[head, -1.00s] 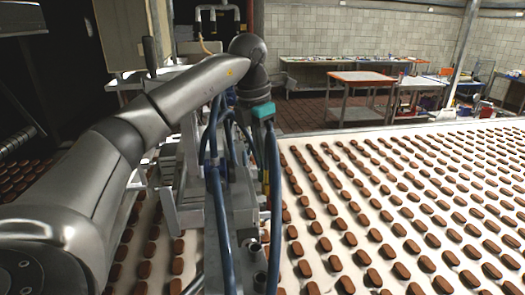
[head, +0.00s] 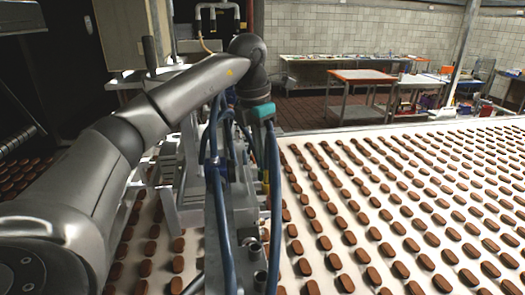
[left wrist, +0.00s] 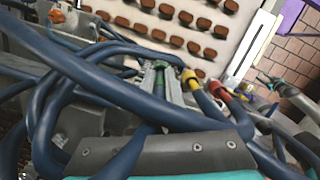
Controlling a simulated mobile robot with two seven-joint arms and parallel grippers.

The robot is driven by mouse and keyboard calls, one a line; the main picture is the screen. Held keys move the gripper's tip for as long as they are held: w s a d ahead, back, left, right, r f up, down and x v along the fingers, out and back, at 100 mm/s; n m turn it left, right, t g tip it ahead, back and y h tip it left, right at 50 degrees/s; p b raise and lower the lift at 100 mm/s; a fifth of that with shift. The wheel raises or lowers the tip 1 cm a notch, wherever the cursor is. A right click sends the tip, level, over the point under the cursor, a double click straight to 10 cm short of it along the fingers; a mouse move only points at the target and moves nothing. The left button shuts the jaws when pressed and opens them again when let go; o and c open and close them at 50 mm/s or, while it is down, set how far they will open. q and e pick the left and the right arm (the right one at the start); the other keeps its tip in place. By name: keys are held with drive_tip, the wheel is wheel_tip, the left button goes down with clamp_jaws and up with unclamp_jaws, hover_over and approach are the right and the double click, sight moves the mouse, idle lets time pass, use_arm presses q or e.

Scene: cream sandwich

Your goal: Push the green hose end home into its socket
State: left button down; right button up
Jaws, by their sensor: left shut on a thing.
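My left gripper (left wrist: 161,68) points down at the machine, its teal-banded wrist (head: 263,110) showing in the head view. In the left wrist view its two narrow fingers are closed around a green hose end (left wrist: 160,76). Hoses partly cover the fingertips in the head view. A yellow hose end (left wrist: 190,79) and a red hose end (left wrist: 217,90) sit just right of the green one, on dark blue hoses. The green end's socket is hidden, so I cannot tell how deep the end sits. My right gripper is not in view.
Dark blue hoses (left wrist: 100,75) loop across the space around the gripper. A grey metal machine frame (head: 240,205) stands over a white conveyor (head: 500,135) with rows of brown sandwiches. An orange-edged table (head: 362,76) stands farther back.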

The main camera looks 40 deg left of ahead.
use_arm(q)
drive_tip(key=shift+f+b, duration=0.55)
drive_tip(key=shift+f, duration=0.3)
drive_tip(key=c, duration=0.8)
unclamp_jaws()
drive_tip(key=shift+r, duration=0.5)
drive_tip(key=shift+s+a+r+p, duration=0.15)
drive_tip(key=shift+s+r, duration=0.25)
drive_tip(key=shift+r, duration=1.95)
drive_tip(key=shift+s+a+r+p, duration=0.1)
drive_tip(key=shift+s+r+p, duration=0.2)
drive_tip(key=shift+r, duration=2.05)
drive_tip(key=shift+s+a+r+p, duration=0.1)
drive_tip(key=shift+s+r, duration=0.35)
drive_tip(key=shift+r, duration=1.9)
